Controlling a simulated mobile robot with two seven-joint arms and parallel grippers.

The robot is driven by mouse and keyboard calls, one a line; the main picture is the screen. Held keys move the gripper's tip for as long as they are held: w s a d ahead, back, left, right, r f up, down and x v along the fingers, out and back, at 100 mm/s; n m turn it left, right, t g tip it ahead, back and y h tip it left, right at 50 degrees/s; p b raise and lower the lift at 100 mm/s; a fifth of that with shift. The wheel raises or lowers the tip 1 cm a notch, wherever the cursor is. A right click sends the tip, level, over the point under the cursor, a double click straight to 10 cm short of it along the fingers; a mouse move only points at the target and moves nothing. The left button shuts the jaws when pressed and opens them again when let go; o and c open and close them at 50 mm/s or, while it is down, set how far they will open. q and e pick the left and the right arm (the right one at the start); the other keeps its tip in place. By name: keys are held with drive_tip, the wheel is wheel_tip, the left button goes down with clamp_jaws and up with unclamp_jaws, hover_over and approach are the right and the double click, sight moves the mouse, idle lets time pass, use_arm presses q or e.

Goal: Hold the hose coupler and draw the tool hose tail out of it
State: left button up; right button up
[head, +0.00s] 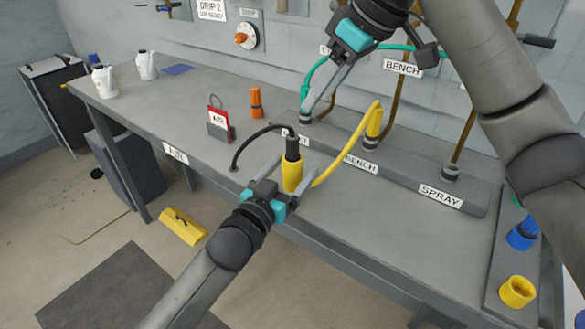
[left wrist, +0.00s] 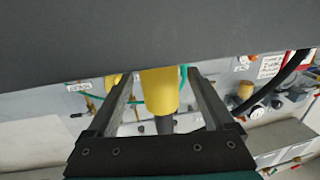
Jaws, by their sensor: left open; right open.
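The yellow hose coupler (head: 292,173) stands upright near the bench's front edge in the head view. The black tool hose tail (head: 292,148) sits in its top, and its black hose curves left to the bench. My left gripper (head: 283,178) is open, with its fingers on either side of the coupler. In the left wrist view the yellow coupler (left wrist: 160,90) shows between the left gripper's spread fingers (left wrist: 160,76); contact cannot be told. My right gripper (head: 317,103) is open beside the teal hose end at the back fitting.
A yellow hose (head: 350,150) loops from the coupler to a yellow connector (head: 374,124) on the grey manifold (head: 410,183). A teal hose (head: 315,72) runs behind my right gripper. A red tag holder (head: 219,118) and orange cylinder (head: 256,102) stand left. The front-right bench top is clear.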

sight(292, 136)
use_arm(q)
drive_tip(key=shift+w, duration=0.15)
clamp_jaws()
use_arm(e)
drive_tip(key=shift+o, duration=1.1)
drive_tip(key=shift+a, duration=0.15)
drive_tip(key=shift+w+a+f+m+h, duration=0.55)
drive_tip(key=shift+a+f+m+h, duration=0.15)
drive_tip(key=shift+f+m, duration=0.9)
drive_tip(key=shift+w+a+f+m+h, duration=0.7)
drive_tip(key=shift+f+m, duration=0.7)
drive_tip(key=shift+f, duration=0.3)
drive_tip(key=shift+w+a+f+m+h, duration=0.55)
drive_tip(key=shift+a+f+m, duration=0.25)
drive_tip(key=shift+f+m, duration=0.8)
drive_tip(key=shift+s, duration=0.15)
